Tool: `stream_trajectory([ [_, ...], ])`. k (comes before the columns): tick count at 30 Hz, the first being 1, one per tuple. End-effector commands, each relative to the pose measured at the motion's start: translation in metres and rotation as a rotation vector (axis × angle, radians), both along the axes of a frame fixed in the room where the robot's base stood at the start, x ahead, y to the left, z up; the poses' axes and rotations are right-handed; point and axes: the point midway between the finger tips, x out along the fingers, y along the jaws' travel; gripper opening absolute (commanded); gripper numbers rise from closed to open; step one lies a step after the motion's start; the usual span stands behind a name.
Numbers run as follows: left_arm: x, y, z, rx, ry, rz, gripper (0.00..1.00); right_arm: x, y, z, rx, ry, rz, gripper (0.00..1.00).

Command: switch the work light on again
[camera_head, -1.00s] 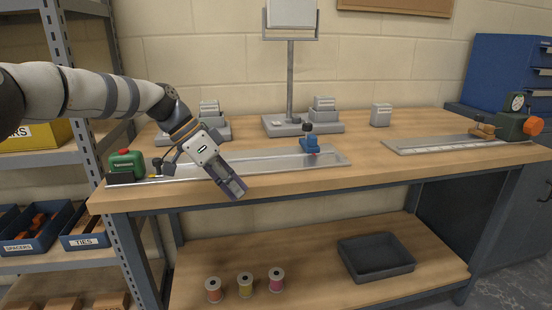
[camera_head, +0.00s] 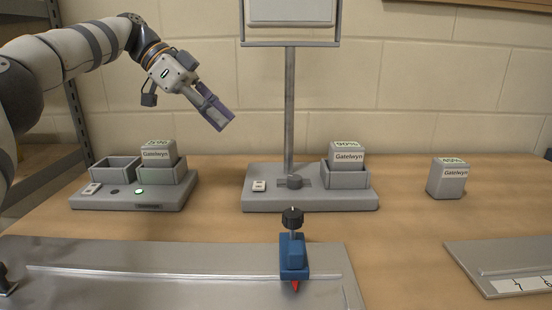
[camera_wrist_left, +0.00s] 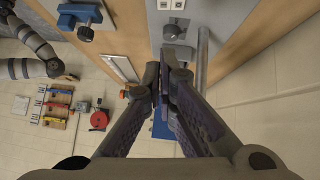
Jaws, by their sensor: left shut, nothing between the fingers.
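The work light stands on a grey base (camera_head: 225,197) at the bench's middle, with a pole (camera_head: 290,110) and a lamp panel (camera_head: 290,10) cut off at the top. The panel looks grey, with no visible glow. The base carries a small white switch (camera_head: 259,186), a dark round knob (camera_head: 294,181) and a battery marked 90% (camera_head: 347,158) in its holder. My left gripper (camera_head: 218,112) is shut and empty, in the air left of the pole, above the base's height. It also shows shut in the left wrist view (camera_wrist_left: 166,78). An arm, likely my right, shows there; its gripper (camera_wrist_left: 66,76) is too small to read.
A charger (camera_head: 150,203) at left has one empty slot and one slot holding a battery (camera_head: 158,152). A loose battery (camera_head: 447,180) stands at right. A blue clamp (camera_head: 293,257) with a black knob sits on a metal plate (camera_head: 180,285) in front. Bench between base and loose battery is clear.

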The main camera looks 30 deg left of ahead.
Motion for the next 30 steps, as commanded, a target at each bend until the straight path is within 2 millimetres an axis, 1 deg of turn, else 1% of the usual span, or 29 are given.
stream_trajectory([
  [10,0.000,0.000,-0.001,0.000,0.001,0.001,0.00,-0.001,0.000,0.000,0.000,0.003,0.000,1.00],
  [14,0.004,-0.008,-0.010,-0.001,0.002,-0.001,0.00,-0.002,0.000,-0.001,0.000,0.005,0.000,1.00],
  [26,0.028,-0.064,-0.070,0.000,0.004,-0.002,0.00,-0.004,0.000,-0.004,0.000,0.014,0.000,1.00],
  [27,0.029,-0.067,-0.077,-0.001,0.004,0.000,0.00,-0.004,0.000,-0.004,0.000,0.014,0.000,1.00],
  [30,0.027,-0.067,-0.092,-0.002,0.002,0.000,0.00,-0.003,0.000,-0.003,-0.001,0.011,0.000,1.00],
])
